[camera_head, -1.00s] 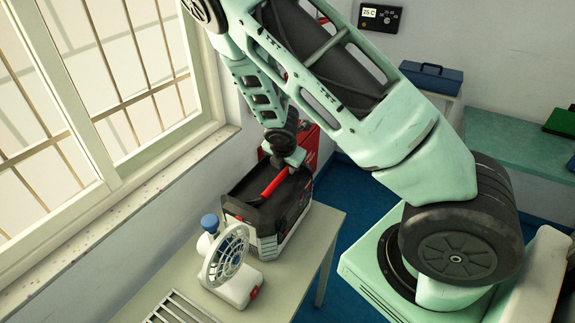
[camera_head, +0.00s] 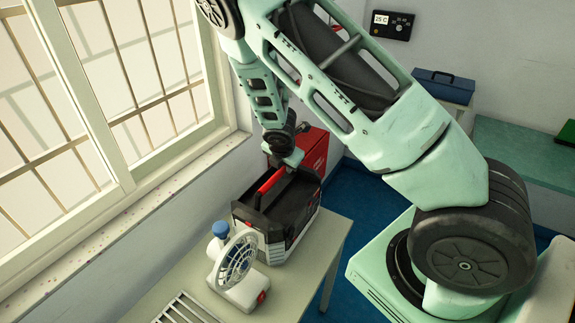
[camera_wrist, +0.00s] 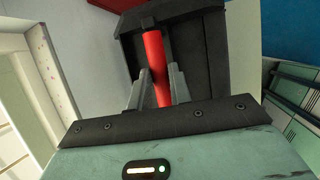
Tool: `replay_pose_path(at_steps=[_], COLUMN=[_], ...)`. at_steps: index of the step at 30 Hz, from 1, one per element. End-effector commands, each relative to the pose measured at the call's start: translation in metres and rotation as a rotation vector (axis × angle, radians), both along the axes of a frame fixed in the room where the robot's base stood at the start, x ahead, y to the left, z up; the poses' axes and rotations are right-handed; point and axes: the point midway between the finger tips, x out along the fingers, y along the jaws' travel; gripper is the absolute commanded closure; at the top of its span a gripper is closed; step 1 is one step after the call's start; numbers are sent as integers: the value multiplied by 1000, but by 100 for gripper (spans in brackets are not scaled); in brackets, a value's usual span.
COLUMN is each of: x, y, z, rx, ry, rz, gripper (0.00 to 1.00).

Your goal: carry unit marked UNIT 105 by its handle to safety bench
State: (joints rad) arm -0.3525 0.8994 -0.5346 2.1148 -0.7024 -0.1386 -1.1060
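A black and grey unit (camera_head: 296,221) with a red handle (camera_head: 270,187) stands on a pale table by the window. I cannot read any marking on it. My gripper (camera_head: 287,166) is over the unit at the handle. In the wrist view, the two fingers of my gripper (camera_wrist: 158,80) stand on either side of the red handle (camera_wrist: 154,58) and look closed on it. The black top of the unit (camera_wrist: 200,52) lies beyond. The unit appears to rest on the table. A teal-topped bench (camera_head: 512,150) is at the right; no label shows on it.
A small white fan (camera_head: 238,262) stands close in front of the unit on the table (camera_head: 308,285), near a slatted grille (camera_head: 185,308). A red box (camera_head: 313,150) is behind the unit. A blue toolbox (camera_head: 444,85) sits at the back. Blue floor (camera_head: 350,195) lies between table and bench.

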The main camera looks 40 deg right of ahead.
Motion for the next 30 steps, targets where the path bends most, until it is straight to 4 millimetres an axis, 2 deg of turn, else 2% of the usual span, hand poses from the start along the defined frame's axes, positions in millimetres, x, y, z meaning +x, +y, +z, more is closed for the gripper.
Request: replay_pose_path(at_steps=[4,11,12,14,20,26,30], x=[7,8,9,8,8,8,8], y=[2,2,2,2,2,2,2], z=[2,1,1,1,1,1,1], rx=[0,-1,-1,-1,-1,-1,-1], ry=[0,0,0,0,0,0,0], rz=[-1,-1,-1,-1,-1,-1,-1], gripper=[84,84,72,55,55,2,0])
